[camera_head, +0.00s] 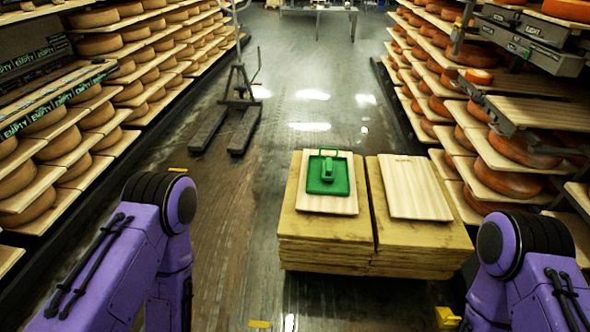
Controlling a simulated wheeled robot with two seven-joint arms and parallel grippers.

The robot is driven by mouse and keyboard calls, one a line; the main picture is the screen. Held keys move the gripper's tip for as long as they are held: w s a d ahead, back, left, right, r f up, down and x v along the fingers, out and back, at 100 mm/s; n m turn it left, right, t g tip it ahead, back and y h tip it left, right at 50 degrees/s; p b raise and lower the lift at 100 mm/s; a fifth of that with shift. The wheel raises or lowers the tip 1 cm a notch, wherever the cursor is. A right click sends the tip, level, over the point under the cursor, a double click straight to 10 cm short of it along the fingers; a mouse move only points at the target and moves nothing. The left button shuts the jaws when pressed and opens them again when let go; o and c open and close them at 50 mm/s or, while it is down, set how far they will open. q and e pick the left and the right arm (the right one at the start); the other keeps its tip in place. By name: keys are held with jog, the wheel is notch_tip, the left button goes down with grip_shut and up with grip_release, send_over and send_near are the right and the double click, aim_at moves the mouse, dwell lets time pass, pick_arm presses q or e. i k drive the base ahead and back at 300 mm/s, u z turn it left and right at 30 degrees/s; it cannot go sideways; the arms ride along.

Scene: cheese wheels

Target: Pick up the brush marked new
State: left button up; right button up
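The board is on the left half of a stack of thick wooden planks (325,254). A second pale board (415,188) lies on the right half with nothing on it; a small dark mark at its far edge is too small to read. I cannot read any "new" mark on the green tool. My purple arms show at the lower left and lower right, apart from the stack.
Shelves of cheese wheels (98,43) line the left, and more shelves (510,150) line the right. A grey lift truck with forks (240,100) stands on the aisle floor behind the stack, to the left. A table (318,10) is far back. The middle aisle floor is clear.

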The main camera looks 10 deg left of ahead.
aim_at(328, 166)
jog(key=z, duration=0.65)
jog(key=i, duration=0.65)
jog(key=z, duration=0.4)
